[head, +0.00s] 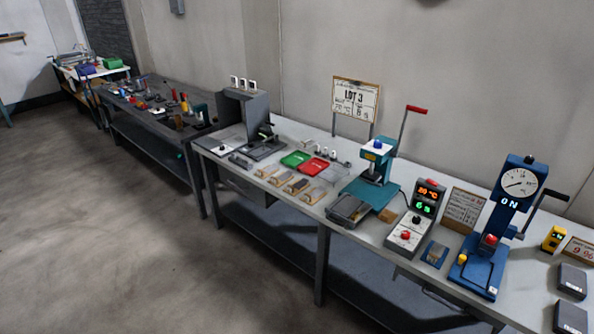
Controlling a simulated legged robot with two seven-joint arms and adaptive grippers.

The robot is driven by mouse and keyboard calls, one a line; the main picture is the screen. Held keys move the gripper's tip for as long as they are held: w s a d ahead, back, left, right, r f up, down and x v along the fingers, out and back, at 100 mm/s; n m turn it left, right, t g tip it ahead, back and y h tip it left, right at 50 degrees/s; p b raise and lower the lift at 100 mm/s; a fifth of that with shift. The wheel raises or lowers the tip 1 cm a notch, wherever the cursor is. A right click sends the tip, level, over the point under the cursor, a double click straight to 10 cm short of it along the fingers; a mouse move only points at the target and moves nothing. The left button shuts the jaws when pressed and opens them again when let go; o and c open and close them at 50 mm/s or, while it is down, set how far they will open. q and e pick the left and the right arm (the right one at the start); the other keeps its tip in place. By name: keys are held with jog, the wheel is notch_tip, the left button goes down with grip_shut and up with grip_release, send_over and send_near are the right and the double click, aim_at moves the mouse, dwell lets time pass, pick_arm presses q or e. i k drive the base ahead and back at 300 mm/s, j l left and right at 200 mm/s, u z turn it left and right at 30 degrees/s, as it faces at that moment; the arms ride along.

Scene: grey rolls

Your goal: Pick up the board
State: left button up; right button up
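Several things here could be the board, and I cannot tell which one is meant. A smaller printed board (464,209) leans upright between the digital controller and the blue gauge press. Small tan boards with grey pieces (296,186) lie in a row near the bench's front edge. Neither of my grippers is in view, and nothing is seen touching any of these.
A teal lever press (376,170), a digital controller (415,225) and a blue gauge press (507,225) crowd the bench. Green (295,159) and red (313,167) trays lie left of the teal press. A second bench (150,110) stands farther left. The floor (100,230) in front is clear.

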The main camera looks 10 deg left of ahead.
aim_at(269, 170)
jog(key=i+j+z, duration=0.4)
jog(key=j, duration=0.25)
jog(key=i+j+z, duration=0.4)
jog(key=j, duration=0.4)
